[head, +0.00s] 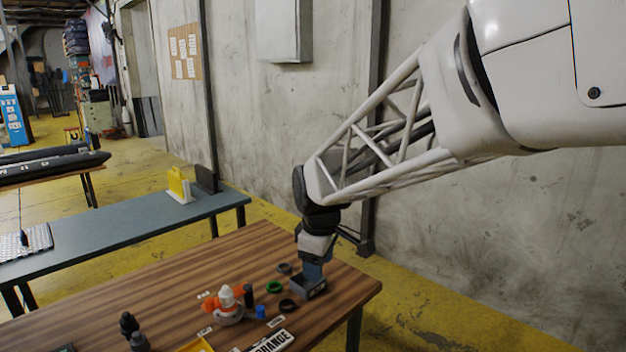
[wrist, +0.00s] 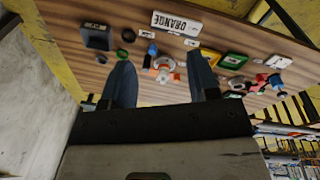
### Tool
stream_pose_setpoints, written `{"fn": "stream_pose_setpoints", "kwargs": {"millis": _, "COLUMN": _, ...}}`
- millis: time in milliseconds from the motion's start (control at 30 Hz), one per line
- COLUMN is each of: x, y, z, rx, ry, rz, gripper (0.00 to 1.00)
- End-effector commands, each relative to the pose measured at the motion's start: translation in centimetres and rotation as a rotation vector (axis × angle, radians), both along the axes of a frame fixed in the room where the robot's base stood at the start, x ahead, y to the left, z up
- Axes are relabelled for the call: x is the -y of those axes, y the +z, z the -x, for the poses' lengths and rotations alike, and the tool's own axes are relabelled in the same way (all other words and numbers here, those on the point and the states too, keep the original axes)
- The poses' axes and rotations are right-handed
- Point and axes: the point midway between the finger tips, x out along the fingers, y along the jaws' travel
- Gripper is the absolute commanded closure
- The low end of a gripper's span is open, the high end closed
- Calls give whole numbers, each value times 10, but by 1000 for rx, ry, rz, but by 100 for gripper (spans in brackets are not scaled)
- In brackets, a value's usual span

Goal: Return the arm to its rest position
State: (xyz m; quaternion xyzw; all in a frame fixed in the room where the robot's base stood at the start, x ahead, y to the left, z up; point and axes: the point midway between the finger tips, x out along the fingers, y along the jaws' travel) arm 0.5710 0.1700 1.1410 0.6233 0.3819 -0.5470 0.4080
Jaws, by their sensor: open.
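My arm reaches in from the upper right of the head view and bends down at its black wrist. My gripper (head: 313,272) points down at the right end of the wooden table (head: 170,275). In the head view it overlaps a small dark box (head: 312,290); I cannot tell the gap there. In the wrist view my gripper (wrist: 161,75) shows two blue-grey fingers spread apart with nothing held between them. The dark box (wrist: 97,37) lies beyond and left of the fingers in that view.
A white label block reading ORANGE (head: 271,342), a green ring (head: 274,287), an orange and white part (head: 228,302) and dark fittings (head: 130,326) lie on the table. A grey bench (head: 130,222) stands behind. A concrete wall (head: 285,130) rises behind the arm.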

Motion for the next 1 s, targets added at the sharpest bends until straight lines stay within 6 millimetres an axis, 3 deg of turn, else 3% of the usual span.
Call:
{"fn": "stream_pose_setpoints", "kwargs": {"millis": 200, "x": 48, "y": 14, "z": 46, "rx": 19, "ry": -230, "rz": -27, "gripper": 45}}
{"fn": "stream_pose_setpoints", "kwargs": {"millis": 500, "x": 101, "y": 21, "z": 113, "rx": 44, "ry": -543, "rz": -67, "gripper": 45}}
{"fn": "stream_pose_setpoints", "kwargs": {"millis": 1000, "x": 163, "y": 6, "z": 225, "rx": 84, "ry": -1047, "rz": -145, "gripper": 45}}
